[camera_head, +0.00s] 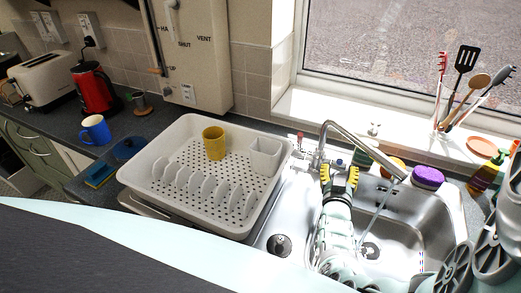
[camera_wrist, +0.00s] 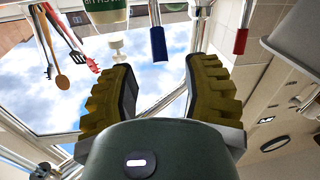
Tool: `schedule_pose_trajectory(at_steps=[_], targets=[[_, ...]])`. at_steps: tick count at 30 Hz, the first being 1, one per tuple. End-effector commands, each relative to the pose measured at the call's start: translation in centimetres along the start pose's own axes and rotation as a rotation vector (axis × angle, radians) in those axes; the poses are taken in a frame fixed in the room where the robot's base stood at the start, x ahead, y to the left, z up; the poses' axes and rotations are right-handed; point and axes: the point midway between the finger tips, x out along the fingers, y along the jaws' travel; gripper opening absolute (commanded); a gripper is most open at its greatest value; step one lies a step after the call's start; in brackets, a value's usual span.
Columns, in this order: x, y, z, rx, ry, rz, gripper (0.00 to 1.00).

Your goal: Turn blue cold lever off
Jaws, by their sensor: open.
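The blue cold lever (camera_wrist: 158,43) hangs from its metal stem in the upside-down wrist view. It appears between my two yellow fingertips, beyond them, with no contact visible. It is a small blue spot behind my gripper (camera_head: 339,176) in the head view. My gripper (camera_wrist: 160,80) is open and empty, by the base of the chrome tap (camera_head: 353,145). The red lever (camera_wrist: 241,41) is right of the fingers in the wrist view, and left of the tap base in the head view (camera_head: 300,136). A thin pale stream runs from the spout into the sink (camera_head: 405,208).
A white dish rack (camera_head: 150,172) with a yellow cup (camera_head: 214,143) stands left of the sink. A purple sponge (camera_head: 428,176) and bottles are to the right. A utensil holder (camera_head: 440,130) stands on the windowsill.

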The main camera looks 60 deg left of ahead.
Motion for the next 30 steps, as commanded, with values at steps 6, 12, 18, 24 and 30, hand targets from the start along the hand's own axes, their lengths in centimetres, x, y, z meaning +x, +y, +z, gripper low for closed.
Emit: schedule_pose_trajectory(at_steps=[6,12,18,24,30], targets=[[2.3,0.1,0.2,0.000,-0.001,0.001,0.47],[3.7,0.1,0.1,0.000,0.000,0.002,0.47],[4.2,0.1,0.0,-0.003,0.001,0.002,0.47],[4.2,0.1,0.0,-0.002,0.000,0.002,0.47],[4.2,0.1,0.0,-0.002,0.000,0.001,0.40]])
